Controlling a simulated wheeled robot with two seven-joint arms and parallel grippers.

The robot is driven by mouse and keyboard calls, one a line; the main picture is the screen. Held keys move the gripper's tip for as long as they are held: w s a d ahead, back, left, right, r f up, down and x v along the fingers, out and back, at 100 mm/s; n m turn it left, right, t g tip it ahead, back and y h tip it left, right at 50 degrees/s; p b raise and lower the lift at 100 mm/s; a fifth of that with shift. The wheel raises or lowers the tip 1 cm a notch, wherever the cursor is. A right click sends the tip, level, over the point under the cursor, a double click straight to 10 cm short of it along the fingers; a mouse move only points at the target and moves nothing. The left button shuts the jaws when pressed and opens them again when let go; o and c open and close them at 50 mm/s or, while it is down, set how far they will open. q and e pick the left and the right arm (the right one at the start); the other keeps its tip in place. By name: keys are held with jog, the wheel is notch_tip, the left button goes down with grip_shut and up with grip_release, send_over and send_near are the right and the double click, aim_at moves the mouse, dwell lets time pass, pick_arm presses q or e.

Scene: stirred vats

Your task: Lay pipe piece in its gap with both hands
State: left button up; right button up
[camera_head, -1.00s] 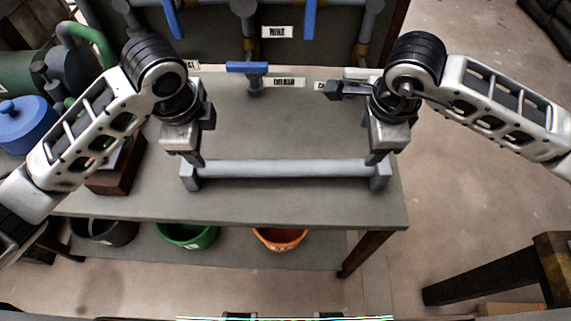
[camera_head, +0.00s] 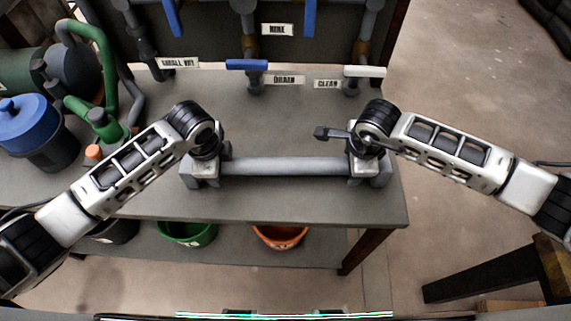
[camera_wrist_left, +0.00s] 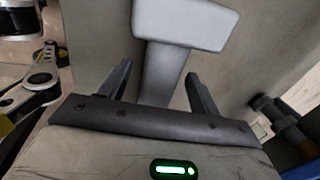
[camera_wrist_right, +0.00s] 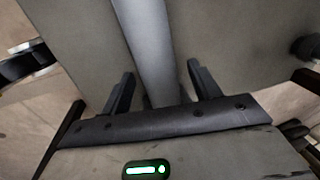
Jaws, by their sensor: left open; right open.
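The pipe piece (camera_head: 285,167) is a straight grey tube lying left to right on the bench, with a blocky grey end at each side. My left gripper (camera_head: 205,180) is down over its left end; in the left wrist view the open fingers (camera_wrist_left: 157,74) stand on both sides of the tube (camera_wrist_left: 163,75), close to the wide end block (camera_wrist_left: 186,22). My right gripper (camera_head: 362,170) is over its right end; in the right wrist view the open fingers (camera_wrist_right: 160,72) straddle the tube (camera_wrist_right: 148,40). The fingertips are hidden in the head view. I cannot tell whether the fingers touch the tube.
The bench top (camera_head: 290,125) is clear behind the pipe piece. Valves and labelled pipes, including a blue handle (camera_head: 247,65), stand at the back. A blue-lidded pot (camera_head: 28,120) and green pipework (camera_head: 105,120) are at the left. Green (camera_head: 187,234) and orange (camera_head: 280,237) buckets sit below.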

pick_arm(q)
jog(key=shift+w+f, duration=0.1)
jog(key=shift+f, duration=0.65)
pick_arm(e)
jog(key=shift+w+f, duration=0.1)
jog(key=shift+f, duration=0.6)
pick_arm(q)
jog(key=shift+c, duration=0.3)
pick_arm(e)
jog(key=shift+c, duration=0.3)
pick_arm(q)
grip_shut()
pick_arm(e)
grip_shut()
pick_arm(q)
jog(key=shift+r, duration=0.1)
pick_arm(e)
jog(key=shift+r, duration=0.15)
